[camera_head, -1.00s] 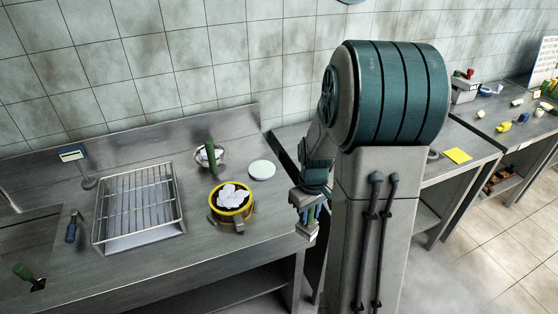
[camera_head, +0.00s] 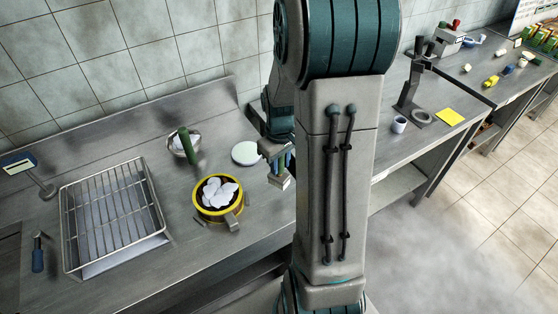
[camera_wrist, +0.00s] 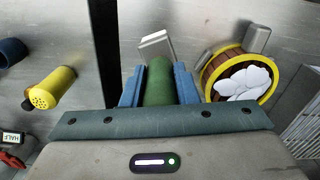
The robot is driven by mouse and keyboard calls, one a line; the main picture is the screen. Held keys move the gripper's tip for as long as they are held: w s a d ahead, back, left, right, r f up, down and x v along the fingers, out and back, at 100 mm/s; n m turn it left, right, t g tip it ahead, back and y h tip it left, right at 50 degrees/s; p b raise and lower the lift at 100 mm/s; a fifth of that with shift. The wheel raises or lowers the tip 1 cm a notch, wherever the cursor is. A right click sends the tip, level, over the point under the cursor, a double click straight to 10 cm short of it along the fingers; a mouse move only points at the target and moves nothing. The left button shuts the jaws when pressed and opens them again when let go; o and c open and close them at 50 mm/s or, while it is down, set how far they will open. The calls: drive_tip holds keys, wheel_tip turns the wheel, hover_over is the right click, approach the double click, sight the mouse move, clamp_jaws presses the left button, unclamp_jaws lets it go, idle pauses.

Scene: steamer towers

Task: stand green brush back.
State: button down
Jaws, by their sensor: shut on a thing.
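My gripper (camera_head: 280,164) is above the counter's right end, right of the yellow-rimmed basket. In the wrist view, its blue fingers (camera_wrist: 159,88) are shut on the green handle of the green brush (camera_wrist: 158,80). A pale, flat block shows beyond the handle; I take it as the brush's far end. In the head view only a bit of green shows between the fingers, the rest hidden by my arm. Another green-handled thing (camera_head: 188,147) leans upright in a grey bowl (camera_head: 177,150) behind the basket.
The basket (camera_head: 238,208) holds white dumplings; a pale disc (camera_head: 245,153) lies behind it. A wire rack (camera_head: 62,215) stands left. A black stand (camera_head: 409,90) and white cup (camera_head: 399,124) are on the right table. A yellow shaker (camera_wrist: 52,88) shows in the wrist view.

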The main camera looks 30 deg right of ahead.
sight(280, 175)
drive_tip(key=shift+f, duration=0.1)
wheel_tip(280, 175, down, 6)
drive_tip(key=b, duration=0.5)
drive_tip(key=shift+f+b, duration=0.4)
drive_tip(key=shift+b, duration=0.1)
idle(0.4)
drive_tip(key=c, duration=1.1)
unclamp_jaws()
drive_tip(key=shift+o, duration=0.2)
wheel_tip(280, 175, up, 14)
drive_tip(key=shift+f+b, duration=0.1)
drive_tip(key=shift+b, duration=0.25)
